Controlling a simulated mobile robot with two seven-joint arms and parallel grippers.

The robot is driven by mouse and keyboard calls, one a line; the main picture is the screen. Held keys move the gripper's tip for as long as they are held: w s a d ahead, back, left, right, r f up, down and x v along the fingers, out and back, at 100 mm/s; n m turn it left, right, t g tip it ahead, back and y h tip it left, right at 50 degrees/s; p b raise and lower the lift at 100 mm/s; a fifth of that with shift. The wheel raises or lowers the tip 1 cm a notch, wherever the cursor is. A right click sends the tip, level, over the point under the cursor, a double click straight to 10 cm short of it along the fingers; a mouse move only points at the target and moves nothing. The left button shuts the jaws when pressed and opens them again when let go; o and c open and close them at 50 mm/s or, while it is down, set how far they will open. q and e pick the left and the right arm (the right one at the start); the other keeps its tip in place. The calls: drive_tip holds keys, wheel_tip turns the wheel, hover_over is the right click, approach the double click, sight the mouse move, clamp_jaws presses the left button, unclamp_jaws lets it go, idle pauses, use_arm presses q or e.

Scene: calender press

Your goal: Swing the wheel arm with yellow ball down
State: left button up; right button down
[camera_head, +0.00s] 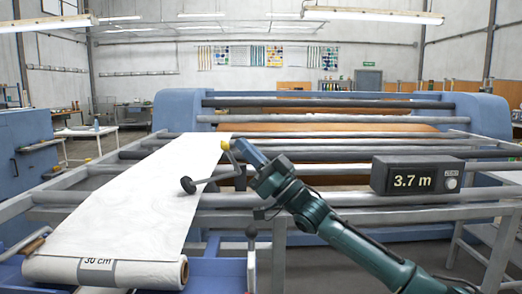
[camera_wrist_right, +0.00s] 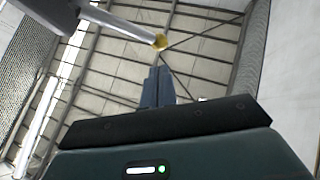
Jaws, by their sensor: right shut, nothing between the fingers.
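The yellow ball (camera_head: 225,145) is at the upper end of the wheel arm, over the white fabric's right edge. A dark wheel (camera_head: 188,185) is lower left of the ball, close to the fabric, joined by a thin rod. My right gripper (camera_head: 238,147) is shut and empty, its blue fingers right beside the ball. In the right wrist view the yellow ball (camera_wrist_right: 160,42) caps a grey rod, just beyond the closed fingertips (camera_wrist_right: 158,70); I cannot tell whether they touch. My left gripper is not in view.
The white fabric (camera_head: 135,195) runs to a roll (camera_head: 105,272) at the front left. A display box (camera_head: 415,176) reading 3.7 m sits on the frame at right. A lever with a black knob (camera_head: 251,231) stands near my right arm.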

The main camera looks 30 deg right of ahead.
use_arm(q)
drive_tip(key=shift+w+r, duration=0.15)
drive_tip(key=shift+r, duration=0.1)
use_arm(e)
drive_tip(key=shift+w+a+r, duration=0.1)
drive_tip(key=shift+w+a, duration=0.1)
drive_tip(key=shift+a, duration=0.3)
use_arm(q)
drive_tip(key=shift+p, duration=0.3)
use_arm(e)
drive_tip(key=shift+a, duration=0.1)
drive_tip(key=shift+r, duration=0.1)
